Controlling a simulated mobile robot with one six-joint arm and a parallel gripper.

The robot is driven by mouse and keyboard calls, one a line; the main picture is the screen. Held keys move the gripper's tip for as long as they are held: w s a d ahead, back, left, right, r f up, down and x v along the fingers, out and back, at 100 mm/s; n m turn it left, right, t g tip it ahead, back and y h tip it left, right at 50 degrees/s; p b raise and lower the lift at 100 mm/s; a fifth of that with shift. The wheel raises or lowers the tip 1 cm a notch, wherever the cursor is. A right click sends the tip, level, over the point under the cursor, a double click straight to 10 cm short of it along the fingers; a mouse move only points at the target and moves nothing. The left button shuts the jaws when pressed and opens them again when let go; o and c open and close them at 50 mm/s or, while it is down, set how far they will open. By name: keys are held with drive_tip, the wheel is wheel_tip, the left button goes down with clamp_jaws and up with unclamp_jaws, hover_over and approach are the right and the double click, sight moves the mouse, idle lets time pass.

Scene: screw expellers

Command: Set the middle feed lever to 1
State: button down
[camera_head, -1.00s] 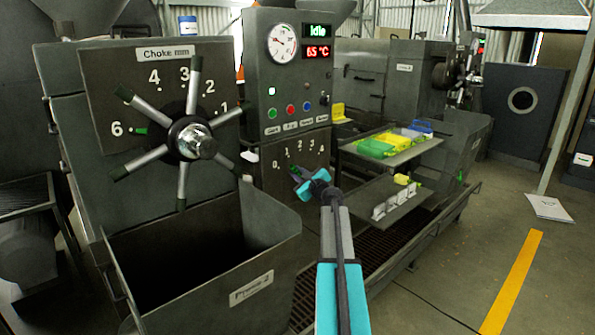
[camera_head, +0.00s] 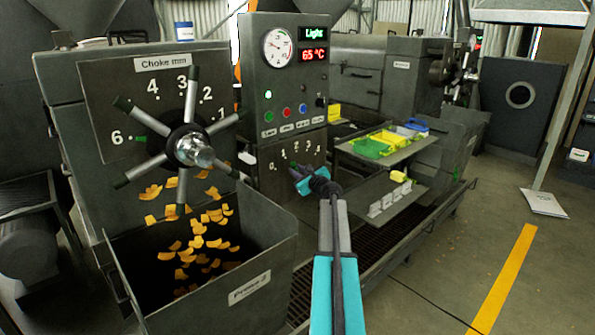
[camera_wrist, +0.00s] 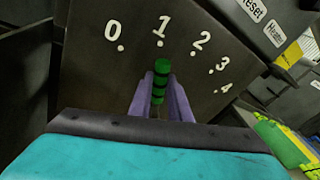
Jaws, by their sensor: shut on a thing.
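The feed lever (camera_wrist: 160,80) has a green ribbed handle and stands in front of a dark dial plate numbered 0 to 4. In the wrist view its tip lies just below the dot under the 1 (camera_wrist: 160,27). My gripper (camera_wrist: 161,88) has its two purple fingers shut around the handle, one on each side. In the head view my gripper (camera_head: 302,184) is at the dial plate (camera_head: 282,160) below the control panel, and it hides most of the lever there. The lever's pivot is hidden.
The spoked choke wheel (camera_head: 190,147) is to the left, above a bin marked Press 2 (camera_head: 250,288) holding orange flakes (camera_head: 205,235). Shelves with trays (camera_head: 392,140) stand close on the right.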

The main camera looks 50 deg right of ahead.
drive_tip(key=c, duration=1.6)
unclamp_jaws()
drive_tip(key=shift+c, duration=0.2)
drive_tip(key=shift+s, duration=0.15)
drive_tip(key=b+v, duration=0.2)
drive_tip(key=v, duration=1.1)
drive_tip(key=shift+s+a, duration=0.15)
drive_tip(key=shift+s, duration=0.1)
drive_tip(key=shift+s, duration=0.1)
